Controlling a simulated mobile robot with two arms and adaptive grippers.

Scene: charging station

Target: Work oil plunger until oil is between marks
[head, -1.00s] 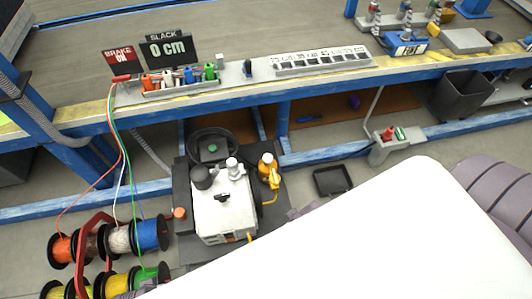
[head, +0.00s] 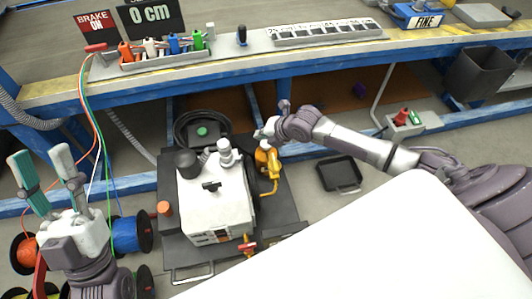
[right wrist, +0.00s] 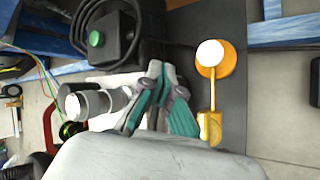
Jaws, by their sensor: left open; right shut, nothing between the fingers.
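A yellow fitting with a pale top (head: 268,168) stands on the dark base beside the white machine (head: 215,208); I cannot tell whether it is the oil plunger. In the right wrist view, the yellow fitting (right wrist: 220,71) has a round white top and a yellow arm. A grey-white cylinder (head: 225,155) stands on the machine. No oil level or marks can be made out. My right gripper (head: 262,133) is shut and empty just above the yellow fitting; its fingertips (right wrist: 161,70) show left of it in the wrist view. My left gripper (head: 40,160) is open and empty at the left.
Cable spools (head: 130,234) stand at lower left, behind my left gripper. The bench's blue front rail (head: 330,62) runs above the machine. A small black tray (head: 338,173) lies on the floor to the right.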

